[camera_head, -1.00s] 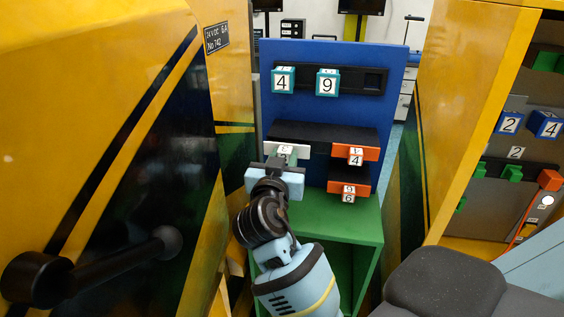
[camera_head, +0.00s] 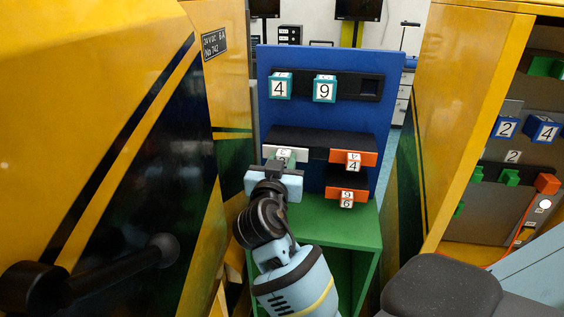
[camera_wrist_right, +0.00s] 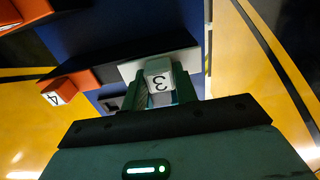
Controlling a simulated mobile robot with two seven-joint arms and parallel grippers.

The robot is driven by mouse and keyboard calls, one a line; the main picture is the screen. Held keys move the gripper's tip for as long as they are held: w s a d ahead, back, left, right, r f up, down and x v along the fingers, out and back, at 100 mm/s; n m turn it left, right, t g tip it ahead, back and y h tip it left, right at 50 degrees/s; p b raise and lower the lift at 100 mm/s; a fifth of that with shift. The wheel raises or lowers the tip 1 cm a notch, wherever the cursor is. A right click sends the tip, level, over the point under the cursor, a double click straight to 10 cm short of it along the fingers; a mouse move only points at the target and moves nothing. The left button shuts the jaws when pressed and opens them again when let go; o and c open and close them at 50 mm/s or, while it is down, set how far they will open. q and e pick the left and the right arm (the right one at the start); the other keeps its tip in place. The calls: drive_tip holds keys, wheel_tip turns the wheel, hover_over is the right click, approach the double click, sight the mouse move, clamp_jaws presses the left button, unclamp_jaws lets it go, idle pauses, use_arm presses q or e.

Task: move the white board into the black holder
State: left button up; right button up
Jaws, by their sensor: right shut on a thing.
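The white board (camera_head: 301,155) is at the left front edge of the black holder (camera_head: 320,138) on the blue panel. A cube marked 3 (camera_wrist_right: 158,75) sticks out from the board (camera_wrist_right: 188,59) in the right wrist view. My right gripper (camera_head: 281,166) is shut on this cube, with a dark green finger on each side of it (camera_wrist_right: 161,90). The board looks touching or very close to the holder's front; I cannot tell how far in it sits. My left gripper is not in view.
An orange board marked 4 (camera_head: 367,159) is at the holder's right, and another orange one (camera_head: 347,194) is below. Teal cubes 4 (camera_head: 280,86) and 9 (camera_head: 325,89) are in the upper black strip. Yellow cabinets (camera_head: 100,70) flank the green stand (camera_head: 345,222).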

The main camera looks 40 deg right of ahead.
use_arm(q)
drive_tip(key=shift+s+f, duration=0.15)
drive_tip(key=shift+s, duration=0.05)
use_arm(e)
drive_tip(key=shift+w+d+r, duration=0.1)
drive_tip(key=shift+w+d, duration=0.3)
drive_tip(key=shift+d, duration=0.1)
idle(0.8)
drive_tip(key=o, duration=1.1)
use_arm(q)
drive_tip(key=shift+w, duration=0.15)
use_arm(e)
drive_tip(key=shift+a, duration=0.1)
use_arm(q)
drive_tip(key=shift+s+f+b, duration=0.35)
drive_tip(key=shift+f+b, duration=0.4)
use_arm(e)
drive_tip(key=shift+v, duration=3.75)
